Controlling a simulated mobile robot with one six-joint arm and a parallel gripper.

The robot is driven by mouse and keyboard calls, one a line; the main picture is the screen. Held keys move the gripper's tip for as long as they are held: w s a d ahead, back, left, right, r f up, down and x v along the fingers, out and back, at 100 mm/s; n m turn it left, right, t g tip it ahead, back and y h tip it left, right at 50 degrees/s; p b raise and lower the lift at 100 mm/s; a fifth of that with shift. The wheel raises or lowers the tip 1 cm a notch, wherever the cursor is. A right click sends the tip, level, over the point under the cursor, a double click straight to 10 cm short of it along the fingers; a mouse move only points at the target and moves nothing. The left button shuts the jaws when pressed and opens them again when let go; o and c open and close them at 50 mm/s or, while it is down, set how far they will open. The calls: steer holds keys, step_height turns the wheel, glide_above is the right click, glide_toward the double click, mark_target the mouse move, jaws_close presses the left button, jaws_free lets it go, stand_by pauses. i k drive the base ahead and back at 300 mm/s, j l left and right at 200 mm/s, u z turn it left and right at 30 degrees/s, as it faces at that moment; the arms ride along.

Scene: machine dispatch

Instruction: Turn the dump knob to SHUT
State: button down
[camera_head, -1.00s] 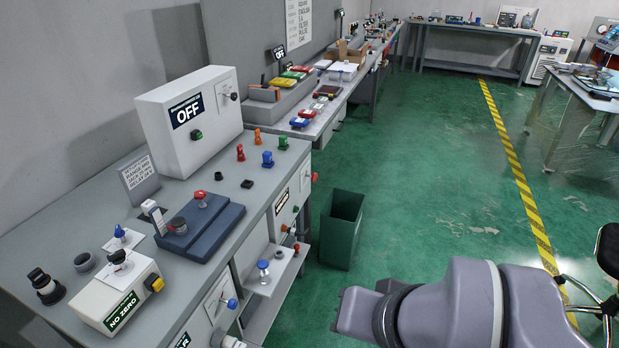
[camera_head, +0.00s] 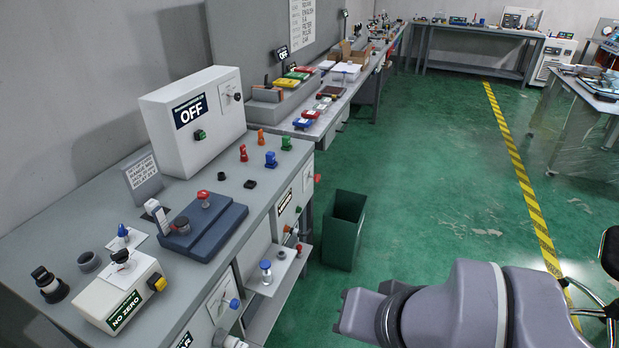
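I cannot tell which knob is the dump knob, as no label reading DUMP or SHUT is legible. Candidates on the bench front are a blue knob (camera_head: 234,303) on a white panel at the lower left and a red knob (camera_head: 317,178) on a panel further back. A dark sign (camera_head: 184,341) at the bottom edge is partly cut off and seems to read OFF. My gripper (camera_head: 362,308) is at the lower middle, over the floor, right of the bench and apart from it. Its fingertips are not clear enough to show whether it is open.
The grey bench (camera_head: 85,215) carries a white OFF box (camera_head: 200,120), a NO ZERO box (camera_head: 118,297), a blue block (camera_head: 203,230) and small coloured pieces. A shelf (camera_head: 277,275) juts out from its front. A green bin (camera_head: 343,230) stands beside it. Green floor to the right is mostly clear.

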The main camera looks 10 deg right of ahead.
mark_target(316, 177)
steer(key=i+l, duration=0.15)
steer(key=i, duration=0.3)
steer(key=i+l+u, duration=0.1)
steer(key=i, duration=0.4)
steer(key=i+l+u, duration=0.1)
steer(key=i+l, duration=0.15)
steer(key=i, duration=0.2)
steer(key=i+l, duration=0.25)
steer(key=i, duration=0.25)
